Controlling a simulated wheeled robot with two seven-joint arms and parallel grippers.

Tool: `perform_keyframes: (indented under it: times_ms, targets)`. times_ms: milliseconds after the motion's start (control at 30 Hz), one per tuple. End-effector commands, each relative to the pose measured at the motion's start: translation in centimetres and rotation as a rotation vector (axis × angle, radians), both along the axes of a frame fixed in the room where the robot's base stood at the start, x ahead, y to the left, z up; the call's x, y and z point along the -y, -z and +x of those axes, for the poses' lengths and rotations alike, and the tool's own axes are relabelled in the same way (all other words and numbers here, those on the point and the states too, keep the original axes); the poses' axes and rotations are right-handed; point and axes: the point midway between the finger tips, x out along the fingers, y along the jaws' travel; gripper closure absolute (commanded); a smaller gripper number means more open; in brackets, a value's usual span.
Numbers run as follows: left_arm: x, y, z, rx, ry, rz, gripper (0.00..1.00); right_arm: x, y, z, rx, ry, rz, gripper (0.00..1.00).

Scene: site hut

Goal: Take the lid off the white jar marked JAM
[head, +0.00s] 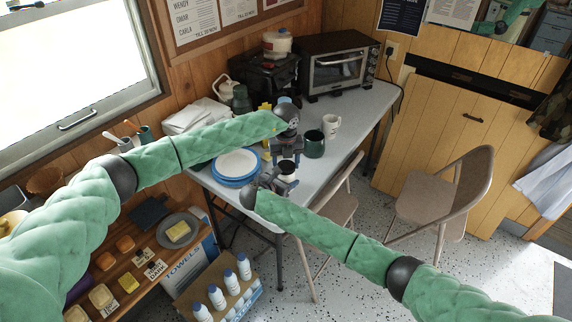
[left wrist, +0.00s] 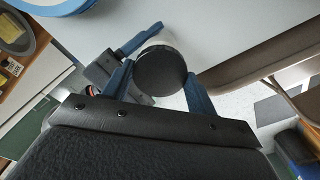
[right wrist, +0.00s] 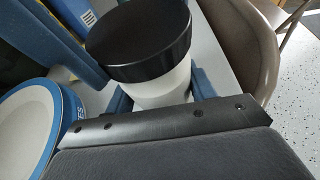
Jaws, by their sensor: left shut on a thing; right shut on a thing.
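The white jar (right wrist: 160,93) stands at the near part of the table, with its round black lid (right wrist: 140,45) on top. No gap between lid and jar shows in the right wrist view; the JAM marking is not visible. My right gripper (head: 280,180) is shut on the jar's body from the side, its blue fingers below the lid. My left gripper (head: 287,153) comes down from above. In the left wrist view its two blue fingers (left wrist: 158,85) are on either side of the black lid, shut on it.
A stack of blue-rimmed plates (head: 237,166) is just left of the jar. A dark green mug (head: 314,144) and a white mug (head: 331,127) stand behind to the right. A toaster oven (head: 340,68) is at the back. Folding chairs (head: 440,195) stand right of the table (head: 350,125).

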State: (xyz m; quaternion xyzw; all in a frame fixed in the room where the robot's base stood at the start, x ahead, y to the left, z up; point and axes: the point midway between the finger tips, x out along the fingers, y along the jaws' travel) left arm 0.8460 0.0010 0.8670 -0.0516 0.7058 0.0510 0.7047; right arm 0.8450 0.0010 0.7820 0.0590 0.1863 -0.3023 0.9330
Motion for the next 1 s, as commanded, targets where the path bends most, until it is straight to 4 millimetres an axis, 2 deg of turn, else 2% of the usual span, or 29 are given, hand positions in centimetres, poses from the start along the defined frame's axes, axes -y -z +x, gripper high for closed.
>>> perform_keyframes:
  times_ms: [433, 867, 1000]
  targets:
    - [0.0, -1.3, 0.0, 0.001, 0.000, -0.001, 0.70, 0.0, 0.1, -0.1, -0.002, 0.001, 0.000, 1.00]
    - [0.0, -1.5, 0.0, 0.001, 0.000, -0.001, 0.70, 0.1, 0.1, 0.0, -0.002, 0.001, 0.000, 1.00]
    - [0.0, -2.5, 0.1, 0.001, 0.000, -0.001, 0.70, 0.1, 0.1, 0.0, -0.001, 0.001, -0.001, 1.00]
